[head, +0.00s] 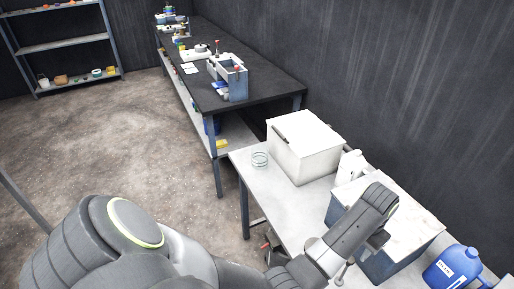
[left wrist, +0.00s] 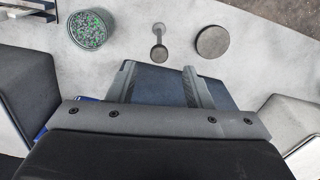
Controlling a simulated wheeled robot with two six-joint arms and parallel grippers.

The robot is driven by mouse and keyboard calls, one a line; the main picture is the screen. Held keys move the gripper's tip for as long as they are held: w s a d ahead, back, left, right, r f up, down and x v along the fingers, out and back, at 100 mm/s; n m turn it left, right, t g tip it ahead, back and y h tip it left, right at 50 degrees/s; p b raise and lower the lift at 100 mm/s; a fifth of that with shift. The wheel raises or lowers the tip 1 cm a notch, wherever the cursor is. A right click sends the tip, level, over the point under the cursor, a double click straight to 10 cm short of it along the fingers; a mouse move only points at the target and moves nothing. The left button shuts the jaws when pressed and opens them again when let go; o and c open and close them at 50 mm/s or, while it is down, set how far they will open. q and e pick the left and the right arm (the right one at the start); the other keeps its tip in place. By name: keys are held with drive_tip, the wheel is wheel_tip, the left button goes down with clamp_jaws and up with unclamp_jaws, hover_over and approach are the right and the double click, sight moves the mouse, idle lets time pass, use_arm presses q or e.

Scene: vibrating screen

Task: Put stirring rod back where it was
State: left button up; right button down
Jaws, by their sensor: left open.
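My left gripper (left wrist: 160,85) is open, and nothing shows between its fingers. Below the fingers in the left wrist view is a dark blue surface. A small grey metal piece with a rounded end (left wrist: 159,52) is on the light table just beyond the fingertips, apart from them. It may be the stirring rod, but I cannot tell for sure. My right gripper is not in view.
A dark round disc (left wrist: 212,41) and a round container of green grains (left wrist: 88,29) are nearby. On the table (head: 246,173) stand a white box (head: 303,150), a glass dish (head: 260,159), a blue box with a pale top (head: 415,225) and a blue jug (head: 452,267).

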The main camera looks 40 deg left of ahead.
use_arm(q)
drive_tip(key=w+a+n+t, duration=0.2)
drive_tip(key=a+t, duration=0.7)
drive_tip(key=a, duration=0.1)
drive_tip(key=s+a+f+g, duration=0.15)
drive_tip(key=s+f, duration=0.25)
drive_tip(key=f, duration=0.5)
drive_tip(key=s+a+f, duration=0.3)
drive_tip(key=s+f, duration=0.2)
drive_tip(key=f, duration=0.5)
drive_tip(key=s+a+f+g, duration=0.2)
drive_tip(key=s+f, duration=0.8)
drive_tip(key=s+a+f+g, duration=0.1)
drive_tip(key=s+f, duration=0.3)
drive_tip(key=s, duration=0.5)
drive_tip(key=s+a+f+g, duration=0.2)
drive_tip(key=s+f, duration=0.2)
drive_tip(key=s, duration=0.6)
drive_tip(key=s+a+f+n+g+y, duration=0.1)
drive_tip(key=s+f, duration=0.3)
drive_tip(key=s, duration=0.6)
drive_tip(key=shift+a, duration=0.25)
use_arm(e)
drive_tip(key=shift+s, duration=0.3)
use_arm(q)
drive_tip(key=shift+f, duration=0.15)
